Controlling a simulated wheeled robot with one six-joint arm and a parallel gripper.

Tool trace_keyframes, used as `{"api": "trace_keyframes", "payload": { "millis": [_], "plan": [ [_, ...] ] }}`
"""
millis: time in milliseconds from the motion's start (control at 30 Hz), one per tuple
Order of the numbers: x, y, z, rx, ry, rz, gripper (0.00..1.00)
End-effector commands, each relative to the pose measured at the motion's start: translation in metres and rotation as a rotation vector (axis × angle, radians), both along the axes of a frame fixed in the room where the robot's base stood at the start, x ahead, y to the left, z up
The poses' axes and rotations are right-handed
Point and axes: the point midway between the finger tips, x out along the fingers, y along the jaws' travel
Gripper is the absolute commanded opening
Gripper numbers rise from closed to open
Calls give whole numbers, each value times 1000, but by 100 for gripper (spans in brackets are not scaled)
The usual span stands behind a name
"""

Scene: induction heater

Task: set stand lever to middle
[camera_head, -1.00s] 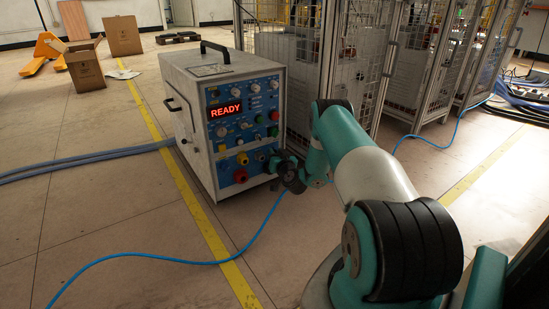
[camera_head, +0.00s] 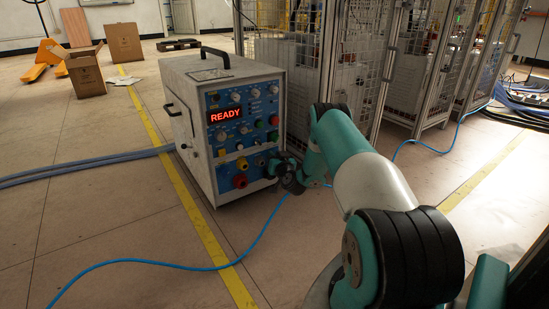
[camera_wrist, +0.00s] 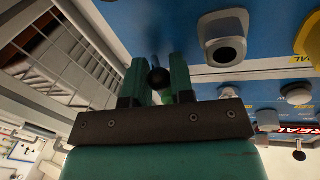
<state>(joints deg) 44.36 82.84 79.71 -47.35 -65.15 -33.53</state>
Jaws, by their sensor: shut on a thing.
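The induction heater (camera_head: 188,130) is a pale box with a blue front panel and a red READY display (camera_head: 225,115). My gripper (camera_head: 272,167) is at the lower right of that panel. In the wrist view, my gripper's two green fingers (camera_wrist: 158,78) are shut on the stand lever, whose dark round knob (camera_wrist: 159,79) shows between them. The lever's shaft is mostly hidden, and its exact position cannot be read. In the head view, my gripper and arm hide the lever.
A wire-mesh cage (camera_head: 306,70) stands behind and right of the heater. A blue cable (camera_head: 190,264) crosses the floor in front. Open floor lies to the left.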

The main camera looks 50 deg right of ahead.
Motion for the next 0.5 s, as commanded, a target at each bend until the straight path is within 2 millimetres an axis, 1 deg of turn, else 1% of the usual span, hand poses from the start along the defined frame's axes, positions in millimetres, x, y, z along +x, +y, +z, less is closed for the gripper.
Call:
{"api": "trace_keyframes", "payload": {
  "millis": [267, 500],
  "plan": [
    [-3, -5, -3, 0, -1, 109, 0],
    [-7, -12, -5, -4, -2, 312, 0]
  ]
}}
